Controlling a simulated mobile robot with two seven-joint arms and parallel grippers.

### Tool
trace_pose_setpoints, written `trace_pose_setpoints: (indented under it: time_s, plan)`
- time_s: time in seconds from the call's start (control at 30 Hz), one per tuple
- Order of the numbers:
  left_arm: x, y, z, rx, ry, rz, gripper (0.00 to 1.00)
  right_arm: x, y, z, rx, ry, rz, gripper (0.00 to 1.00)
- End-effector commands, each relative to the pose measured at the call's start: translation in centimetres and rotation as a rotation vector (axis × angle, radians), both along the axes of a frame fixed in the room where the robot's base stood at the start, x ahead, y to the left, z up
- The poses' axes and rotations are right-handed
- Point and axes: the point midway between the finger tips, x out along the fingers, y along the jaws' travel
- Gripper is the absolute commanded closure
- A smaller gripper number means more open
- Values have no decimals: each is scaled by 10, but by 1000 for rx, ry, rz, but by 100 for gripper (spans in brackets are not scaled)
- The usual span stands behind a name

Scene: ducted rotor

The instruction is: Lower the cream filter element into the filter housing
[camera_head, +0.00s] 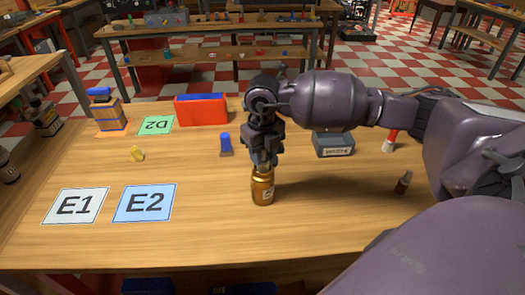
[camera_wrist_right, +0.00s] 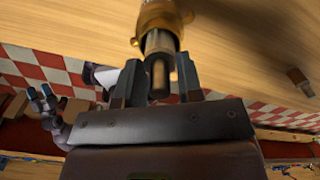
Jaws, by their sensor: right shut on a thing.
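My right gripper (camera_head: 263,160) points straight down in the middle of the table, over a gold, jar-shaped housing (camera_head: 262,188) with a pale label. In the right wrist view, my right gripper (camera_wrist_right: 159,82) is shut on a dark, upright stem (camera_wrist_right: 160,76). A short pale, cream-like part (camera_wrist_right: 160,42) joins this stem and runs to the mouth of the gold housing (camera_wrist_right: 163,12). I take the stem and pale part for the filter element; most of it is hidden, and how deep it sits cannot be told. What seems to be my left gripper (camera_wrist_right: 42,98) shows small at the left.
Cards E1 (camera_head: 75,206) and E2 (camera_head: 144,204) lie flat at front left.

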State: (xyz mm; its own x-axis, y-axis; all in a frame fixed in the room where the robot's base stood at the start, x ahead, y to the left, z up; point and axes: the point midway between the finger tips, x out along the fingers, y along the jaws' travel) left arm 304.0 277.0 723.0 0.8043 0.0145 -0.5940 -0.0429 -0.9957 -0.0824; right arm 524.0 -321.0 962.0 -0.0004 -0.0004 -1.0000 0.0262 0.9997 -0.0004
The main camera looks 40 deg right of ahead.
Motion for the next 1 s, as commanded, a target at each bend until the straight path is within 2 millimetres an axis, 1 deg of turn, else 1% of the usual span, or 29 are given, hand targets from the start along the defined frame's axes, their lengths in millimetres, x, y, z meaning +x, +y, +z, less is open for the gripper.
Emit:
trace_pose_setpoints:
  time_s: [0.43, 0.73, 1.0]
  plan:
    - [3, -1, -5, -1, -1, -3, 27, 0, 0, -12, 1, 1, 0, 82]
    - [0, -1, -10, -1, 7, -2, 27, 0, 0, -18, 1, 1, 0, 82]
    - [-6, 0, -12, -1, 18, 1, 27, 0, 0, -18, 0, 0, 0, 82]
